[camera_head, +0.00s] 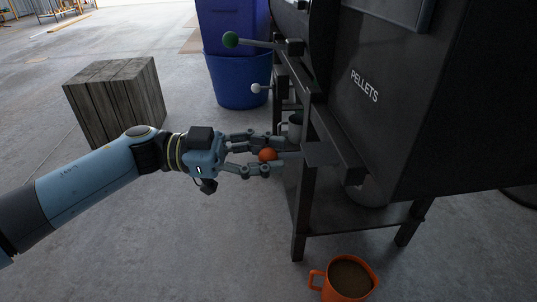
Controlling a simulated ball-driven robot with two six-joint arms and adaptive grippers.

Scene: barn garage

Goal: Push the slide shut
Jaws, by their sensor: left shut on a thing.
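My left gripper (262,155) reaches in from the left and is shut on an orange knob (267,155). The knob sits at the end of a grey slide bar (290,155) that runs toward a flat metal plate (322,154) under the dark hopper marked PELLETS (400,100). The fingers lie on either side of the knob. How far the slide goes in under the hopper is hidden. My right gripper is not in view.
Above are two more levers, one with a green knob (230,39) and one with a white knob (256,88). An orange mug (315,283) with brown contents stands at the bottom. A blue bin (238,80) and a wooden crate (115,95) stand behind. Concrete floor is open at left.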

